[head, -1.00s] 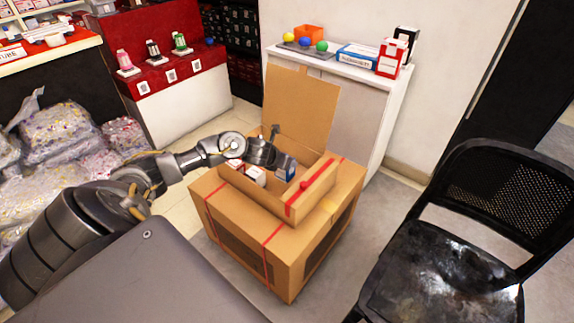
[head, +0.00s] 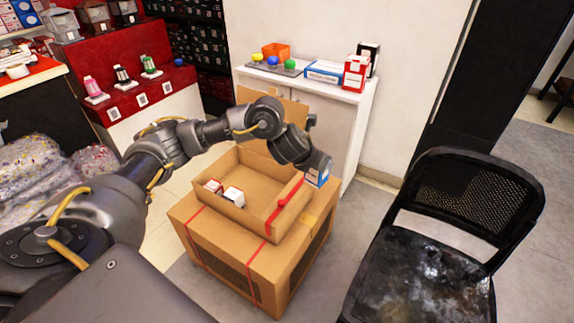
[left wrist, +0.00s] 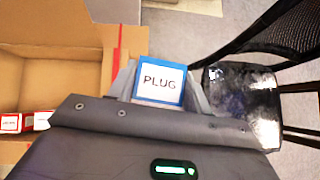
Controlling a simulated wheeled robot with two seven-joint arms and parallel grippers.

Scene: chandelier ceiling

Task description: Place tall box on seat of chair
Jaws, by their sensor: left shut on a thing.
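My left gripper (head: 314,160) is shut on a blue and white box (head: 319,172), held in the air over the right edge of the open carton. In the left wrist view the box (left wrist: 160,80) reads "PLUG" and sits between the fingers. How tall the box is cannot be told. The black chair (head: 440,225) stands to the right, apart from the gripper. Its worn, shiny seat (head: 420,268) is bare, and part of the seat shows in the left wrist view (left wrist: 240,95). My right gripper is not in view.
The open carton (head: 262,222) holds small red and white boxes (head: 232,196) and rests on a larger strapped carton (head: 245,270). A white cabinet (head: 360,105) with coloured balls and boxes stands behind. Clear floor lies between carton and chair.

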